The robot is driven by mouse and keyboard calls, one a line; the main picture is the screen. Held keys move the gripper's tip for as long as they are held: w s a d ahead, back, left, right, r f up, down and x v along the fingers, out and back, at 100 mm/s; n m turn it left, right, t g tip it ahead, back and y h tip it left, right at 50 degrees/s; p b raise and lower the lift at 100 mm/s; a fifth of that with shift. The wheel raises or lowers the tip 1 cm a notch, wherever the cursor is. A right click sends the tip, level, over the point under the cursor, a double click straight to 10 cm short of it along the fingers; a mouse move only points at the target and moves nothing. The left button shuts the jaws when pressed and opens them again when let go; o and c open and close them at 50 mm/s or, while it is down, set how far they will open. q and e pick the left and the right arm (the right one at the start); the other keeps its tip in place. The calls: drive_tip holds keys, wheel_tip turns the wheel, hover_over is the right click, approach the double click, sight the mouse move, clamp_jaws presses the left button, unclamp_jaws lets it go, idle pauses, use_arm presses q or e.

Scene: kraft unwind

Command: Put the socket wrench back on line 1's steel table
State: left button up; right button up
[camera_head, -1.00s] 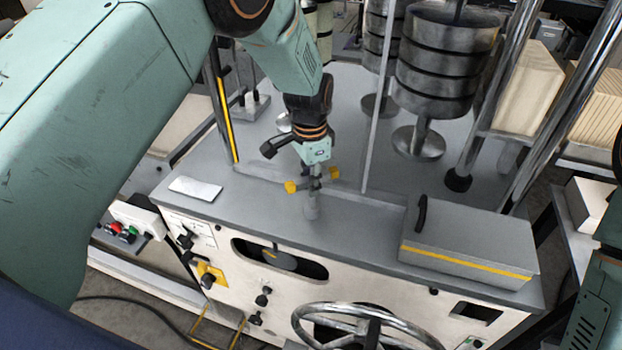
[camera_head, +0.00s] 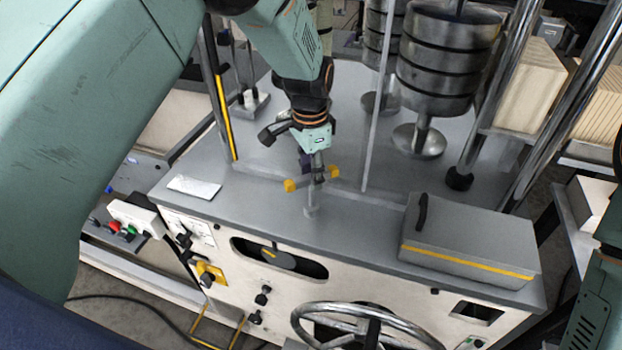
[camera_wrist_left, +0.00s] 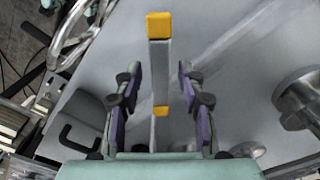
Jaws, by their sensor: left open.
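The socket wrench (camera_head: 327,173) is a T-shaped tool with a grey crossbar and yellow ends. It appears to stand upright, socket down, on the grey steel top (camera_head: 255,205) of the cream machine. My left gripper (camera_head: 312,172) points down at the crossbar from above and is open. In the left wrist view the wrench's bar (camera_wrist_left: 160,75) runs between the two spread purple-padded fingers (camera_wrist_left: 160,92), with a gap on each side. My right gripper is out of view; only part of my right arm shows at the right edge.
A grey lidded box (camera_head: 470,235) with a yellow stripe sits to the right on the top. A white card (camera_head: 194,187) lies to the left. Stacked steel weights (camera_head: 445,60) and chrome posts stand behind. A handwheel (camera_head: 365,325) is at the front.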

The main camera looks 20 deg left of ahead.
use_arm(q)
wheel_tip(320, 180, up, 10)
drive_tip(key=b, duration=0.1)
drive_tip(key=shift+s, duration=0.2)
drive_tip(key=shift+s+a+f, duration=0.1)
drive_tip(key=shift+f, duration=0.05)
